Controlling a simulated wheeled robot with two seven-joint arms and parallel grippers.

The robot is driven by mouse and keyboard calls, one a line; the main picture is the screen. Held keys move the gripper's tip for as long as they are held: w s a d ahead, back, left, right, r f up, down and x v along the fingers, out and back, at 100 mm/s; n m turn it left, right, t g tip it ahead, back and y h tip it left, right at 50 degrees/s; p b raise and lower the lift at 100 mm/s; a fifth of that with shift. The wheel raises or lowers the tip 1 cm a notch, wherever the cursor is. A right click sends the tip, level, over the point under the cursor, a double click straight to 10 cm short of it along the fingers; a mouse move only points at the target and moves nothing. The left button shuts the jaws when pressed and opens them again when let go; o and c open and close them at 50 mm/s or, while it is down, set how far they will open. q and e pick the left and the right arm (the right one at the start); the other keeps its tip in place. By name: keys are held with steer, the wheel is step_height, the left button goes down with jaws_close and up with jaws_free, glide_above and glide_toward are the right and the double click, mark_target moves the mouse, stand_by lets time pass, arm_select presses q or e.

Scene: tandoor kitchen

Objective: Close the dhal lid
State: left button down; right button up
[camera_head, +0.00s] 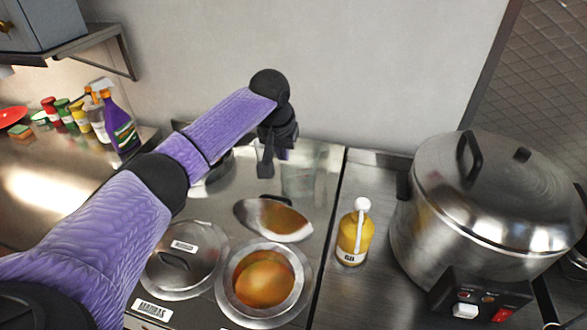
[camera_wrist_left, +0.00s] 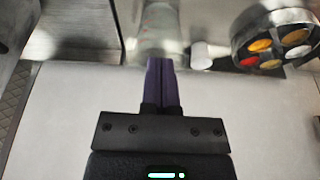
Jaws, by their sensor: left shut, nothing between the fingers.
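An open round steel pot (camera_head: 225,284) with orange-brown food is set in the counter. Its steel lid (camera_head: 245,214) stands raised and tilted behind it, and its inner face mirrors the food. The pot's own label cannot be read. My left gripper (camera_head: 265,170) is just behind and above the raised lid, apart from it as far as I can tell. In the left wrist view its purple fingers (camera_wrist_left: 162,82) are shut together with nothing between them. The lid cannot be made out clearly in that view. My right gripper is not in view.
A closed lid (camera_head: 190,262) sits left of the open pot, near a "MADRAS" label. A yellow bottle (camera_head: 352,240) stands to the right, then a large lidded steel pot (camera_head: 440,225). Bottles (camera_head: 120,128) stand far left. A round spice container (camera_wrist_left: 240,55) shows in the wrist view.

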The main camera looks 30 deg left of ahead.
mark_target(275, 213)
arm_select(q)
step_height(275, 213, down, 9)
steer(key=s, duration=0.1)
steer(key=shift+s+d+f, duration=0.15)
steer(key=shift+s, duration=0.25)
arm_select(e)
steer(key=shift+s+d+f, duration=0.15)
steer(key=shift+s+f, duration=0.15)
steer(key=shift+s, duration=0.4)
